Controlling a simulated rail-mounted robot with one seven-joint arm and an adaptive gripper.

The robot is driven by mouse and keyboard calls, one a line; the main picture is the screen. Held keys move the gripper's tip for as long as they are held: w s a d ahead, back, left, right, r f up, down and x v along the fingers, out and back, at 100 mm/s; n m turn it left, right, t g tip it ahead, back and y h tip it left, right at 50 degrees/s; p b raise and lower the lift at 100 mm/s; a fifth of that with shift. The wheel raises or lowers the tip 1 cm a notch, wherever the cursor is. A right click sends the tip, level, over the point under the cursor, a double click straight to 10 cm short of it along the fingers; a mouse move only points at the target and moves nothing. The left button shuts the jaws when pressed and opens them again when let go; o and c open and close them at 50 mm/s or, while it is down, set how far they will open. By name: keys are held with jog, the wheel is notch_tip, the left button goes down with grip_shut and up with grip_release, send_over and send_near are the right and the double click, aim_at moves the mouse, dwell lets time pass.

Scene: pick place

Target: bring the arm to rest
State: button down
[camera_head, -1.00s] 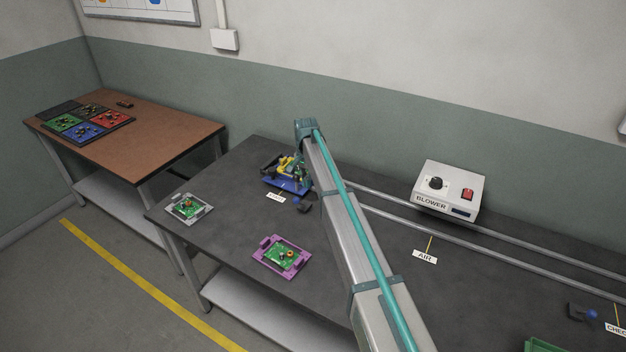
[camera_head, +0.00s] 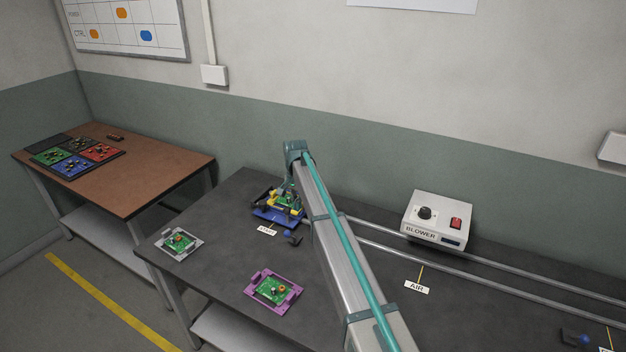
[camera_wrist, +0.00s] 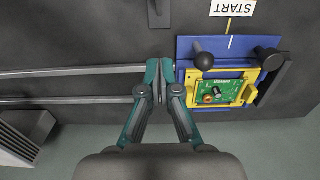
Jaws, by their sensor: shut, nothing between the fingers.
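My gripper (camera_wrist: 161,82) shows in the wrist view with its teal fingers together and nothing between them. It is over the dark bench near the two metal rails, just beside the blue fixture (camera_wrist: 186,49). A yellow carrier (camera_wrist: 250,92) with a green circuit board (camera_wrist: 228,93) sits on that fixture. In the head view my arm (camera_head: 340,250) reaches up and away across the bench, and its far end is by the blue fixture (camera_head: 268,216). My fingers are hidden there.
The dark bench (camera_head: 215,285) also holds a grey carrier (camera_head: 163,246), a purple carrier (camera_head: 260,298) and a white blower box (camera_head: 438,215). Metal rails (camera_head: 500,265) run to the right. A brown table (camera_head: 160,160) with coloured trays stands at left.

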jog(key=shift+s+a+f+b, duration=0.15)
jog(key=shift+f+b, duration=0.4)
jog(key=shift+f, duration=0.75)
jog(key=shift+s+f+b, duration=0.15)
jog(key=shift+f+b, duration=0.35)
jog(key=shift+f, duration=0.8)
jog(key=shift+s+a+f+b, duration=0.15)
jog(key=shift+f+b, duration=0.4)
jog(key=shift+f, duration=0.75)
jog(key=shift+d+r, duration=0.1)
notch_tip(320, 180, up, 8)
jog(key=p, duration=0.3)
notch_tip(320, 180, down, 9)
jog(key=b, duration=0.3)
jog(key=shift+r, duration=0.15)
jog(key=w+d, duration=0.1)
jog(key=w, duration=0.3)
jog(key=w+d, duration=0.1)
jog(key=w, duration=0.2)
jog(key=shift+w+d+r, duration=0.1)
jog(key=shift+d+r, duration=0.15)
jog(key=shift+d, duration=0.1)
jog(key=shift+d+r+p, duration=0.1)
jog(key=shift+r+p, duration=0.3)
jog(key=shift+r, duration=1.25)
